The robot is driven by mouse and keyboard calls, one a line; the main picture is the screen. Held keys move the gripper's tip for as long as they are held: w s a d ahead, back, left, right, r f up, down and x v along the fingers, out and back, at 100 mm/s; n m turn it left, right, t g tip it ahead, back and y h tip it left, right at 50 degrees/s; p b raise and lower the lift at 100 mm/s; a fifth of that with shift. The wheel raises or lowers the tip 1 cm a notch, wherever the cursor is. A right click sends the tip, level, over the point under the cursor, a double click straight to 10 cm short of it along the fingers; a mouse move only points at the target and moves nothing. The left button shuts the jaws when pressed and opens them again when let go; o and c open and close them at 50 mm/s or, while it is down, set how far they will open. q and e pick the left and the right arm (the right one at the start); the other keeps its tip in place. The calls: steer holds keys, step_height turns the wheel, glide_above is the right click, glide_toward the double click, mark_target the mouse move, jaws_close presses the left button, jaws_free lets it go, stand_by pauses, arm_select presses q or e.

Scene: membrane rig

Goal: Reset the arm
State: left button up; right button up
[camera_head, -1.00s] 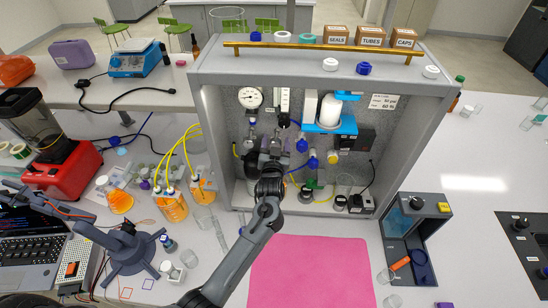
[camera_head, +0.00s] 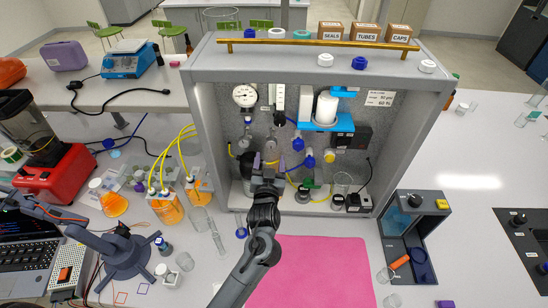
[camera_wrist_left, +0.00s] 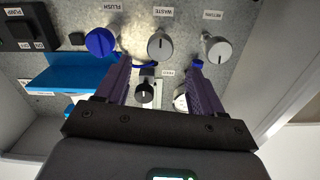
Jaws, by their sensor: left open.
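My left arm reaches up from the bottom of the head view. My left gripper (camera_head: 268,164) is at the front opening of the grey membrane rig (camera_head: 200,130), with its purple fingers pointing at the back panel. In the left wrist view the gripper (camera_wrist_left: 157,72) is open, its two fingers wide apart with nothing held between them. A small black knob (camera_wrist_left: 145,93) on the panel shows between the fingers. My right gripper is not in view.
A pressure gauge (camera_head: 245,96) and a blue bracket with a white cylinder (camera_head: 326,108) are on the panel. Orange-filled bottles (camera_head: 164,209) with yellow tubes stand left of the rig. A pink mat (camera_head: 330,270) lies clear in front. A grey open box (camera_head: 413,235) stands at right.

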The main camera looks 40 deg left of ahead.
arm_select(q)
steer(key=s+f+m+h+p, duration=0.3)
steer(key=s+f+m+p, duration=0.15)
steer(key=s, duration=0.55)
steer(key=s+d+m+g+h+p, duration=0.1)
steer(key=s+d+g+h, duration=0.2)
steer(key=s, duration=0.7)
steer(key=s+d+f+m+g+h+p, duration=0.1)
steer(key=s+d+g+h, duration=0.3)
steer(key=s+d+g, duration=0.4)
steer(key=s+d+m+p, duration=0.1)
steer(key=s+d, duration=0.2)
steer(key=shift+s+d+h, duration=0.2)
steer(key=shift+h, duration=0.1)
